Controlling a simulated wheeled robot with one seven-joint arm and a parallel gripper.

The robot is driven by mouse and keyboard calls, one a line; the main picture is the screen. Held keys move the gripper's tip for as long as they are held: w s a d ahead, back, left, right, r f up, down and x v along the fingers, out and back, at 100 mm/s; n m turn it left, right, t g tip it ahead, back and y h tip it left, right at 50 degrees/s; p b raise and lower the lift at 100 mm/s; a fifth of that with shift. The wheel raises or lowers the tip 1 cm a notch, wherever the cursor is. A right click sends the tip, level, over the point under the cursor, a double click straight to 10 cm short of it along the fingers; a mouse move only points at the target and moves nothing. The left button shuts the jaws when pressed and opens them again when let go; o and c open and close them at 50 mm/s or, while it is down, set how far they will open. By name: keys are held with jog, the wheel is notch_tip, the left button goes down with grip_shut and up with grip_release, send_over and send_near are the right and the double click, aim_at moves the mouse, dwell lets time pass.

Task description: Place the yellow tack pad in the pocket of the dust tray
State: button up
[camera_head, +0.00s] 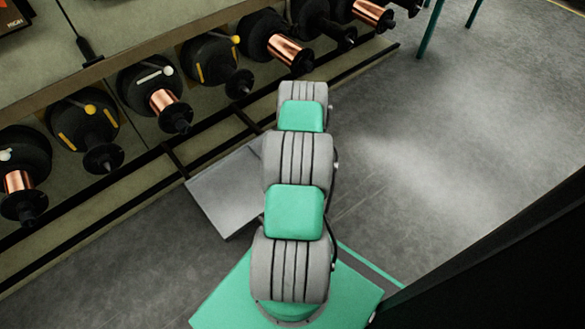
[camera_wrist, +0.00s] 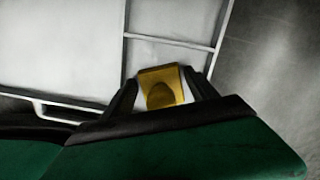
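The yellow tack pad (camera_wrist: 172,76) is between the two dark fingers of my gripper (camera_wrist: 160,77) in the wrist view. The fingertips meet its side edges, so my gripper looks shut on it. A dark rounded patch shows on the pad's face. Behind the pad is the pale dust tray (camera_wrist: 70,50), with raised ribs dividing it; a smaller compartment (camera_wrist: 170,52) lies directly behind the pad. I cannot tell the pad's height above the tray. In the head view, the grey tray (camera_head: 225,192) shows left of my arm, which hides part of it. The gripper and pad are hidden there.
A rack holds a row of dark spools, some with copper wire (camera_head: 165,100), along the left and back. Its low rail (camera_head: 160,150) runs close to the tray. Open grey floor (camera_head: 450,140) lies to the right. Green legs (camera_head: 430,30) stand at the back right.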

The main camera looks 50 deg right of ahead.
jog(key=shift+o, duration=0.8)
jog(key=shift+r+p, duration=0.35)
jog(key=r+p, duration=0.1)
jog(key=r, duration=0.3)
jog(key=s+r+p, duration=0.1)
jog(key=r+p, duration=0.1)
jog(key=r, duration=0.1)
jog(key=r+p, duration=0.1)
jog(key=r, duration=0.3)
jog(key=shift+s+d+r+p, duration=0.15)
jog(key=shift+s+r+p, duration=0.05)
jog(key=shift+r+p, duration=0.15)
jog(key=w+a+r+n, duration=0.5)
jog(key=a+r+n, duration=0.3)
jog(key=a+r, duration=0.3)
jog(key=w+a+r+n, duration=0.5)
jog(key=a+r+n, duration=0.35)
jog(key=r, duration=0.35)
jog(key=s+a+r+n, duration=0.3)
jog(key=s+a+n, duration=0.1)
jog(key=a, duration=0.3)
jog(key=s+a+r+n, duration=0.4)
jog(key=a+n, duration=0.3)
jog(key=s+a+r+n, duration=0.3)
jog(key=a+n, duration=0.3)
jog(key=a, duration=0.2)
jog(key=shift+s+r+t, duration=0.3)
jog(key=shift+s, duration=0.5)
